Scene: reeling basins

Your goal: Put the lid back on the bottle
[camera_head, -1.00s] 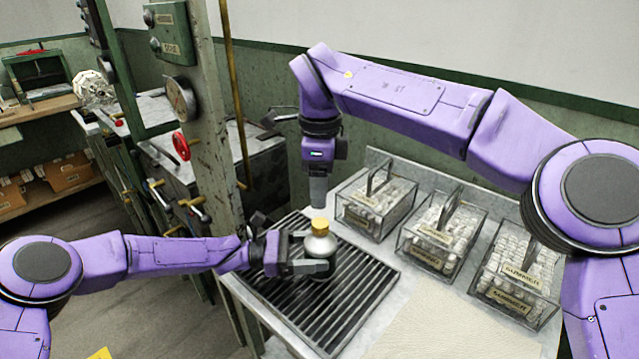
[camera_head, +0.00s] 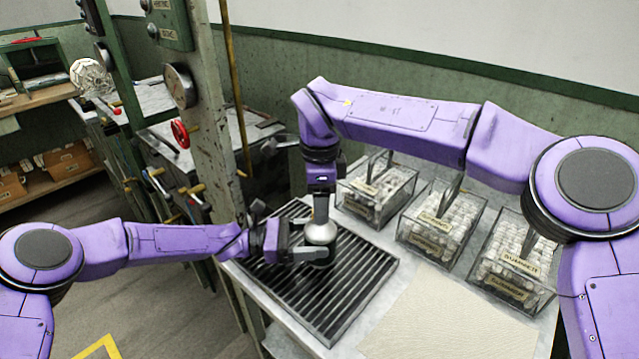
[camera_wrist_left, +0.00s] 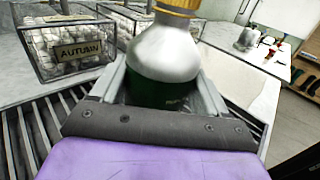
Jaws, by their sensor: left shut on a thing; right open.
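The bottle (camera_head: 321,234), silver-grey above and dark green below, stands upright over the slatted black rack. My left gripper (camera_head: 312,254) is shut on its body from the left. In the left wrist view the bottle (camera_wrist_left: 163,60) sits between the two fingers, and the gold lid (camera_wrist_left: 178,5) shows on its neck, cut off by the top edge. My right gripper (camera_head: 320,212) points straight down, open, at the bottle's top. It hides the lid in the head view, and I cannot tell whether its fingers touch the lid.
Several clear boxes of white cocoons (camera_head: 375,190) stand behind and right of the rack (camera_head: 345,300). A pale cloth (camera_head: 440,320) lies at the front right. A green post with a gauge (camera_head: 205,120) rises at the left.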

